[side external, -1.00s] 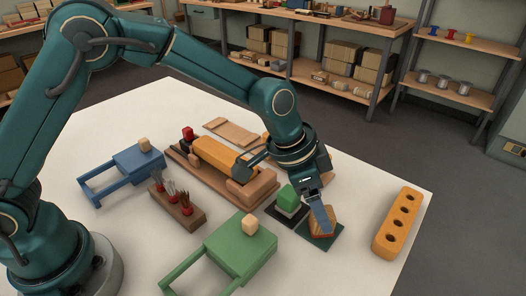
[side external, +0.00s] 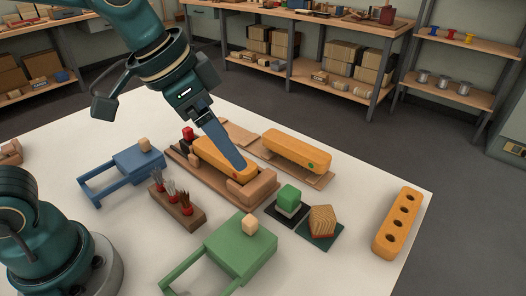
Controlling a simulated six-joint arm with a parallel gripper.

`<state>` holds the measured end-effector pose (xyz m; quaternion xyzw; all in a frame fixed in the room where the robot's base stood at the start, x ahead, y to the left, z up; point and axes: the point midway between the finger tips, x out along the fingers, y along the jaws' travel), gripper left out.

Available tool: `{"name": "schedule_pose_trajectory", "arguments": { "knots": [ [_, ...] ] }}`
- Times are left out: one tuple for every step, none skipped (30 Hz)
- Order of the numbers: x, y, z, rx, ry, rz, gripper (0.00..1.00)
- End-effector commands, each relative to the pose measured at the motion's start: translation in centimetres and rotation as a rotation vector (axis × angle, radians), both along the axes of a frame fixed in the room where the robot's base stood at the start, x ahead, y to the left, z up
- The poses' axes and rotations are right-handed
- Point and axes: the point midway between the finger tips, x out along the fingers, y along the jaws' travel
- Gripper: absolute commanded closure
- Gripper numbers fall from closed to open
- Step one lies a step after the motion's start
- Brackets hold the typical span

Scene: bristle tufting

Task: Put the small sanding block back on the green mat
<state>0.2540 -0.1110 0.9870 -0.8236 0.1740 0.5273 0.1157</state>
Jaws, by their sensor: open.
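The small sanding block (side external: 322,219), a tan block with a reddish lower edge, rests on the dark green mat (side external: 321,244). Part of the mat shows around it. My gripper (side external: 240,166) is well to the left of it, over the orange block (side external: 212,152) in the wooden cradle (side external: 200,180). The jaws are open and I see nothing held in them. One blue finger hides part of the orange block and cradle.
A green-topped block (side external: 288,196) stands on a black mat (side external: 281,215) beside the green mat. Around lie a second orange block (side external: 297,149), a holed orange block (side external: 397,222), a green stand (side external: 234,248), a blue stand (side external: 139,160) and a brush holder (side external: 183,214).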

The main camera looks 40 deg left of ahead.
Motion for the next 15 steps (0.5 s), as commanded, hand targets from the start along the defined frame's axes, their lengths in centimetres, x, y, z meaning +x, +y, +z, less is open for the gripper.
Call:
{"name": "schedule_pose_trajectory", "arguments": {
  "knots": [
    [-1.4, 1.3, 0.4, -0.003, -0.014, 0.058, 0.21],
    [-2.2, 2.0, 0.4, -0.005, -0.017, 0.092, 0.21],
    [-3.2, 2.9, 0.4, -0.006, -0.024, 0.137, 0.21],
    [-4.0, 3.5, 0.2, -0.008, -0.026, 0.17, 0.21],
    [-4.7, 4.0, 0.1, -0.009, -0.031, 0.201, 0.21],
    [-5.7, 4.7, -0.1, -0.011, -0.037, 0.241, 0.21],
    [-6.3, 5.1, -0.3, -0.013, -0.04, 0.269, 0.21],
    [-6.9, 5.5, -0.5, -0.013, -0.044, 0.294, 0.21],
    [-7.6, 5.9, -0.8, -0.015, -0.047, 0.326, 0.21],
    [-8.0, 6.2, -1.0, -0.017, -0.05, 0.345, 0.21],
    [-8.4, 6.4, -1.2, -0.017, -0.052, 0.363, 0.21],
    [-8.9, 6.7, -1.5, -0.018, -0.055, 0.383, 0.21],
    [-9.1, 6.8, -1.6, -0.018, -0.056, 0.396, 0.21],
    [-9.3, 6.9, -1.8, -0.019, -0.057, 0.405, 0.21],
    [-9.5, 7.0, -1.9, -0.02, -0.059, 0.414, 0.21]
  ]
}}
